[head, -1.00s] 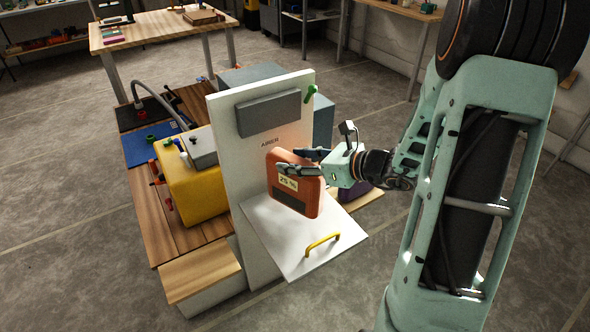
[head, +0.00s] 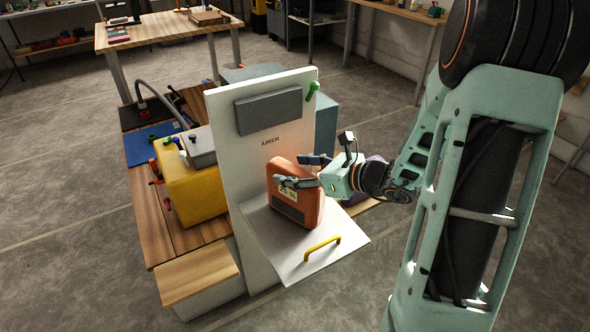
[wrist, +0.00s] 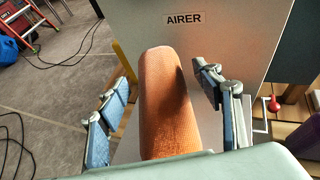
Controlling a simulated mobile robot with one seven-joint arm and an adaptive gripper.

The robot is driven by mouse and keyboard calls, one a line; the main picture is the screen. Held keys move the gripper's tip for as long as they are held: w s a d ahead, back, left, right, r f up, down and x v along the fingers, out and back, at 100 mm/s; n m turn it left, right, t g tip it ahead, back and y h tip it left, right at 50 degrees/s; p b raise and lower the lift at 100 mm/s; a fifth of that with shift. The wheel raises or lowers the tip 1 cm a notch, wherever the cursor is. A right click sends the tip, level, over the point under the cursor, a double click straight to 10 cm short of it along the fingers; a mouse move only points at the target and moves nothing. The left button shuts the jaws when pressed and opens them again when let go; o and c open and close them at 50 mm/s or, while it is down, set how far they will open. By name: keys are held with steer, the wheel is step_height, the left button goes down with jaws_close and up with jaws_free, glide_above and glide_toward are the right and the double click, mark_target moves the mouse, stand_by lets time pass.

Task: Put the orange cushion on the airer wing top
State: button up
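The orange cushion (head: 296,205) stands upright on the airer wing top (head: 290,258), the light flap that juts out from the airer's upright panel. Its underside seems to rest on the flap close to the panel. My gripper (head: 292,171) is at the cushion's upper part, with one finger on each side. In the wrist view the cushion (wrist: 167,100) lies between the spread fingers, with a visible gap on both sides. My gripper is open around it. The near finger partly covers the cushion's pale label.
The upright panel (head: 228,150), marked AIRER, stands right behind the cushion. A yellow handle (head: 322,248) is on the flap's front part, which is otherwise bare. A yellow container (head: 190,190) sits on the wooden bench left of the panel. A purple thing (wrist: 300,138) is at the right.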

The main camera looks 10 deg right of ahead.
steer(key=shift+r, duration=0.1)
steer(key=shift+s+d+r, duration=0.15)
steer(key=shift+d, duration=0.05)
steer(key=p+v, duration=0.3)
steer(key=v, duration=0.8)
steer(key=shift+s, duration=0.25)
steer(key=shift+d, duration=0.1)
